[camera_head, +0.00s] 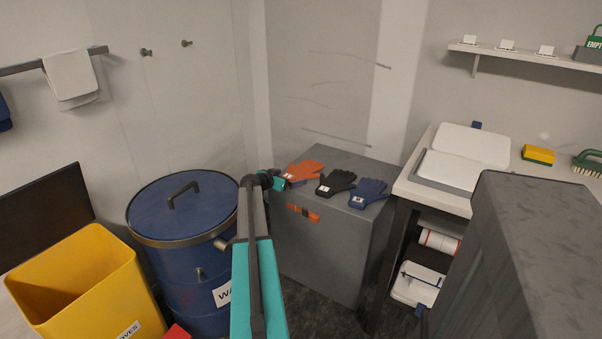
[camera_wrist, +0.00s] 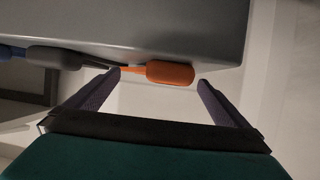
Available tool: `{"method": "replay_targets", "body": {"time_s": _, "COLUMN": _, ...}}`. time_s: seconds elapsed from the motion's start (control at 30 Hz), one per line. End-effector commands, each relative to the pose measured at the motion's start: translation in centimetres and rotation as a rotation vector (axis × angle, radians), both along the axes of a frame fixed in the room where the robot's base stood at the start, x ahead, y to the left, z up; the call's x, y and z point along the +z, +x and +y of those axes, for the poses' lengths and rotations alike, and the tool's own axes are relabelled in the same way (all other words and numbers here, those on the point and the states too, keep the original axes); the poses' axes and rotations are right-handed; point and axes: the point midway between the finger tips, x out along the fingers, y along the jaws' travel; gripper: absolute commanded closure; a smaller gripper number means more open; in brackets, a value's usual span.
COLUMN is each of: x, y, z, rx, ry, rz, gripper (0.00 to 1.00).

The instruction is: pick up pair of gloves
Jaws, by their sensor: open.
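An orange glove pair (camera_head: 303,171), a black pair (camera_head: 336,183) and a dark blue pair (camera_head: 368,193) lie in a row on a grey cabinet (camera_head: 325,240), each with a small white tag. My gripper (camera_head: 279,182) is at the cabinet's left edge, beside the orange gloves. In the wrist view my gripper (camera_wrist: 159,79) is open, and the orange gloves (camera_wrist: 170,73) show between and just beyond the fingertips. I cannot tell whether the fingers touch them. The black pair (camera_wrist: 55,57) and blue pair (camera_wrist: 12,53) are left of the fingers there.
A blue lidded drum (camera_head: 185,255) and a yellow bin (camera_head: 80,280) stand left of my arm. A white bench (camera_head: 445,195) with trays, a yellow sponge (camera_head: 538,154) and a green brush (camera_head: 588,163) is on the right. A dark grey block (camera_head: 540,240) fills the right foreground.

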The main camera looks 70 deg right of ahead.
Motion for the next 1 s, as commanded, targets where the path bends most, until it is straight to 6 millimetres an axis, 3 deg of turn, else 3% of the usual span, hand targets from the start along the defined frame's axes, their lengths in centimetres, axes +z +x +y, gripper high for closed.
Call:
{"method": "replay_targets", "body": {"time_s": 0.23, "x": -0.7, "y": -0.5, "z": -1.7, "rx": 0.0, "ry": 0.0, "rz": 0.0, "gripper": 0.0}}
{"method": "replay_targets", "body": {"time_s": 0.8, "x": -0.8, "y": -0.5, "z": -1.7, "rx": 0.001, "ry": 0.0, "rz": 0.0, "gripper": 0.0}}
{"method": "replay_targets", "body": {"time_s": 0.87, "x": -0.8, "y": -0.5, "z": -1.7, "rx": 0.002, "ry": 0.0, "rz": -0.001, "gripper": 0.07}}
{"method": "replay_targets", "body": {"time_s": 1.0, "x": -0.8, "y": -0.4, "z": -1.7, "rx": 0.002, "ry": 0.0, "rz": -0.001, "gripper": 0.3}}
